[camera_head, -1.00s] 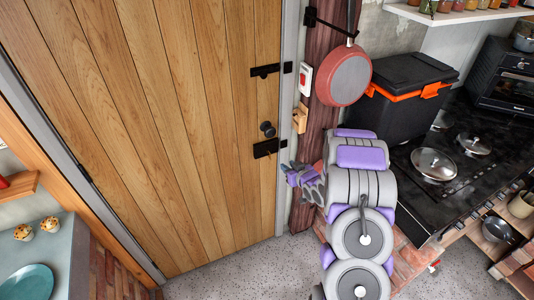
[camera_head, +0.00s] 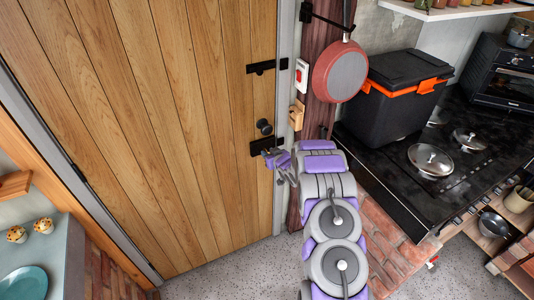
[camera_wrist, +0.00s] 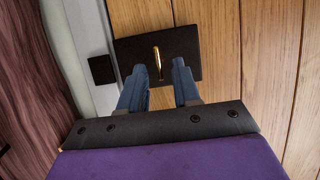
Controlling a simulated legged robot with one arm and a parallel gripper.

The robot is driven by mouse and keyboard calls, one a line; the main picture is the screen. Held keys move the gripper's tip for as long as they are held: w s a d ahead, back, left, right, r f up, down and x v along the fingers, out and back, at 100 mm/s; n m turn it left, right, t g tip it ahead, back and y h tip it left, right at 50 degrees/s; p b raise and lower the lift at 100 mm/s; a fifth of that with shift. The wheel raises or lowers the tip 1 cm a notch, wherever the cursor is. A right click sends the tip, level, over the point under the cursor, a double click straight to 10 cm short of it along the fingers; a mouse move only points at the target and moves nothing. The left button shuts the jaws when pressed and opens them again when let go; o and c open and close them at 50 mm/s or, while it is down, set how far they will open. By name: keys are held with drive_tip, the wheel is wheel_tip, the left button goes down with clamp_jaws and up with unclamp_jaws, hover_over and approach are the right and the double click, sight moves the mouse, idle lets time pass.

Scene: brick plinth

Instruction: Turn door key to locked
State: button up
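The wooden door (camera_head: 190,120) fills the left and middle of the head view. A black lock plate (camera_head: 262,145) sits below a round black knob (camera_head: 264,126) near the door's right edge. In the wrist view the lock plate (camera_wrist: 185,52) shows a brass key (camera_wrist: 158,62) in its middle, seen edge-on. My gripper (camera_wrist: 160,82) is open, its two blue fingers apart on either side of the key's line and just short of it. In the head view my gripper (camera_head: 276,160) is close to the lock plate and hides part of it.
A black strike plate (camera_wrist: 102,69) is on the frame beside the lock. A small wooden block (camera_head: 297,114), a red-and-white switch (camera_head: 301,74) and a hanging red pan (camera_head: 340,71) are right of the door. A black box (camera_head: 398,95) stands on the black counter.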

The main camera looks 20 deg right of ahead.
drive_tip(key=shift+x, duration=0.8)
drive_tip(key=shift+w+a+f, duration=0.1)
drive_tip(key=shift+w+f, duration=0.05)
drive_tip(key=shift+w, duration=0.2)
clamp_jaws()
